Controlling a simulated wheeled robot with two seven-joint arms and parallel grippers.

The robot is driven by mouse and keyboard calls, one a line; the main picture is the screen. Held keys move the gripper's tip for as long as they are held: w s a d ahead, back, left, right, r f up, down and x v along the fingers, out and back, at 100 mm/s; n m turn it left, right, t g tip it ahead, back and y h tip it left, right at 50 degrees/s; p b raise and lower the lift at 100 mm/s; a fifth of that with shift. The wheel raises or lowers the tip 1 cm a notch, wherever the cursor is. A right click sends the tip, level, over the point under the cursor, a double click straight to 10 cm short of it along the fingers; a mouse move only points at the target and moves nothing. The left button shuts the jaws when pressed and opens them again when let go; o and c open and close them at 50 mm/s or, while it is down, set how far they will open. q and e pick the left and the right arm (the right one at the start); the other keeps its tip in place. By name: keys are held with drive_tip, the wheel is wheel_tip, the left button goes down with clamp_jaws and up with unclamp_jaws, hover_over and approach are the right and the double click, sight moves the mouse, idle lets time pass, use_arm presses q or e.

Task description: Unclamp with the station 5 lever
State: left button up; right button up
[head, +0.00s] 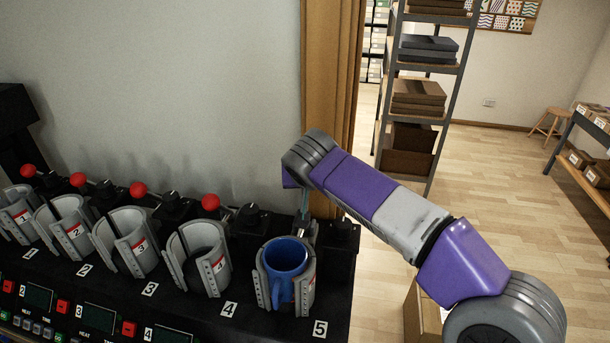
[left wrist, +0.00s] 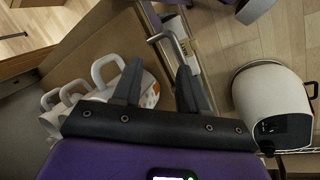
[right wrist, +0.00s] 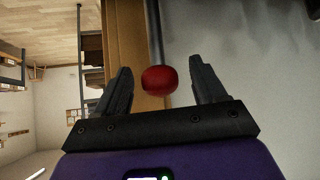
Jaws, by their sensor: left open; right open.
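The station 5 clamp (head: 311,280) stands at the right end of the black press bench, behind the number 5 label (head: 320,328). A blue mug (head: 286,258) sits upright in it, handle to the front. The station 5 lever (head: 304,203) rises behind the clamp; its knob is hidden by my right arm in the head view. In the right wrist view the red knob (right wrist: 159,79) lies between the fingertips of my open right gripper (right wrist: 162,85), with gaps on both sides. My left gripper (left wrist: 155,80) is open and empty, out of the head view.
Stations 1 to 4 stand in a row to the left with empty clamps; station 4's red knob (head: 211,202) is nearest. A wooden post (head: 330,90) stands behind station 5. White mugs (left wrist: 100,95) in a cardboard box (left wrist: 97,45) lie beyond my left gripper.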

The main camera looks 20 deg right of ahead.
drive_tip(key=c, duration=0.8)
drive_tip(key=shift+c, duration=0.2)
use_arm(q)
drive_tip(key=shift+f, duration=0.15)
use_arm(e)
drive_tip(key=shift+s+a, duration=0.1)
use_arm(q)
drive_tip(key=shift+f+b, duration=0.2)
drive_tip(key=shift+b, duration=0.1)
use_arm(e)
drive_tip(key=shift+s+a, duration=0.15)
use_arm(q)
drive_tip(key=shift+f+b, duration=0.4)
drive_tip(key=shift+b, duration=0.05)
use_arm(e)
drive_tip(key=shift+s+a, duration=0.45)
drive_tip(key=shift+s, duration=0.2)
use_arm(q)
drive_tip(key=shift+f, duration=0.1)
